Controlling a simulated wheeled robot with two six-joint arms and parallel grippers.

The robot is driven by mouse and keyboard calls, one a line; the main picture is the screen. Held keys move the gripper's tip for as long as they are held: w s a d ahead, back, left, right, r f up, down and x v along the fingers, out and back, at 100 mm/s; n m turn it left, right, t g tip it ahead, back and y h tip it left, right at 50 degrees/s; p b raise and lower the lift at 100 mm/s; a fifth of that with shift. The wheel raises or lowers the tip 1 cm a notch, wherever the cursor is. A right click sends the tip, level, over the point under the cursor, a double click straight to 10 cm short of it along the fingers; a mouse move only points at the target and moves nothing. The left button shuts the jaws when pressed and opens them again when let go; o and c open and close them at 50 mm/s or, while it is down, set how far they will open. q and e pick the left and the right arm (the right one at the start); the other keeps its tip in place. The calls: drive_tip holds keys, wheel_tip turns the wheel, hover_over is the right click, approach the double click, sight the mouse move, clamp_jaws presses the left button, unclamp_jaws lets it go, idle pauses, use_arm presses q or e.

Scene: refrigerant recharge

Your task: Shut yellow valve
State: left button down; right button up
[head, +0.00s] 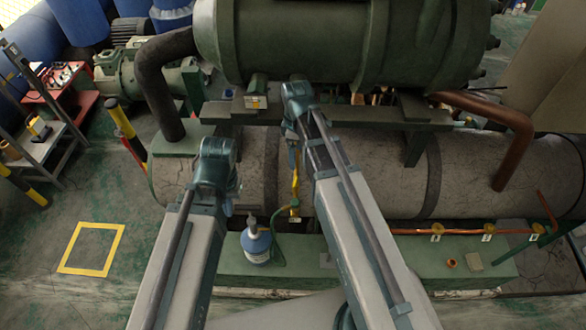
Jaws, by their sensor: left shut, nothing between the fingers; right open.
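A narrow yellow part (295,186) hangs in front of the grey horizontal tank, just left of my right forearm. A small yellow fitting (295,204) is at its lower end. I cannot tell which part is the yellow valve or how its handle is turned. My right gripper (291,150) points down close above the yellow part, open and partly hidden by its own arm. I cannot tell whether they touch. My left gripper (228,205) is shut and empty, mostly hidden behind its wrist, left of the yellow part and near the blue-and-white bottle (256,246).
A green hose (279,250) runs beside the bottle on the green base. The grey tank (380,180) lies below a large green vessel (300,40). An orange pipe (460,232) with several small valves runs along the right. Open floor with a yellow square (113,248) is at left.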

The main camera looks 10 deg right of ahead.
sight(296, 180)
wheel_tip(296, 180, down, 14)
drive_tip(key=b, duration=1.4)
drive_tip(key=shift+s+r, duration=0.1)
drive_tip(key=c, duration=1.4)
